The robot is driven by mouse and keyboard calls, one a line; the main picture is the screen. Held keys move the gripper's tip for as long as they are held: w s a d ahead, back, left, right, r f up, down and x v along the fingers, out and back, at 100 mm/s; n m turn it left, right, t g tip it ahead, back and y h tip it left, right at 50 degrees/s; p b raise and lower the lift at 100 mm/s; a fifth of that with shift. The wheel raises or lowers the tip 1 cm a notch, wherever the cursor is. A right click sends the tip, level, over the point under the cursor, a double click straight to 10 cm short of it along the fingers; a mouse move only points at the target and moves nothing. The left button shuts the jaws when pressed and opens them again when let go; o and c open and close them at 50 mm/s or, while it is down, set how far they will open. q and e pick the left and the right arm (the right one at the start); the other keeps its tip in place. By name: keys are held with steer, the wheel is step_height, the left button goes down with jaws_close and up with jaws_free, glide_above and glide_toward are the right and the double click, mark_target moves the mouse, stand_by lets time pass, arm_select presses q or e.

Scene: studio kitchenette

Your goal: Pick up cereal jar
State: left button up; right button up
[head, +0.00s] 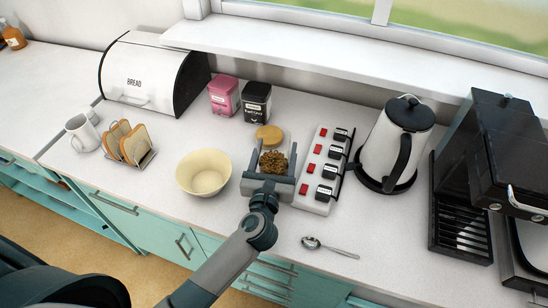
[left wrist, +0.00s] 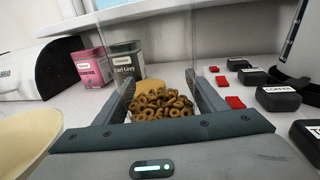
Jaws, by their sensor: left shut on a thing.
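The cereal jar (head: 273,161) is clear and holds brown cereal rings. It stands near the middle of the counter. The cereal also shows in the left wrist view (left wrist: 160,103), between the fingers and behind clear walls. My left gripper (head: 272,172) is shut on the jar, one finger on each side; it also shows in the left wrist view (left wrist: 167,98). A round tan disc (head: 269,133) shows just beyond the cereal. I cannot tell whether it touches the jar. The jar's base is hidden by the gripper. My right gripper is not in view.
A cream bowl (head: 204,173) is close on the left. A panel with red switches (head: 314,175) is close on the right. Pink (head: 223,95) and black tins (head: 257,99) stand behind. A kettle (head: 395,145) is farther right. A spoon (head: 330,246) lies in front.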

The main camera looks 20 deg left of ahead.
mark_target(277, 139)
arm_select(q)
steer(key=shift+r, duration=0.1)
steer(key=shift+r, duration=0.75)
step_height(277, 139, up, 2)
steer(key=shift+r, duration=0.25)
steer(key=s+d+r+b, duration=0.2)
steer(key=s+d+r, duration=0.4)
steer(key=d, duration=0.3)
steer(key=shift+s+d+r+b, duration=0.2)
steer(key=shift+s+r+b, duration=0.15)
steer(key=shift+s+r, duration=0.1)
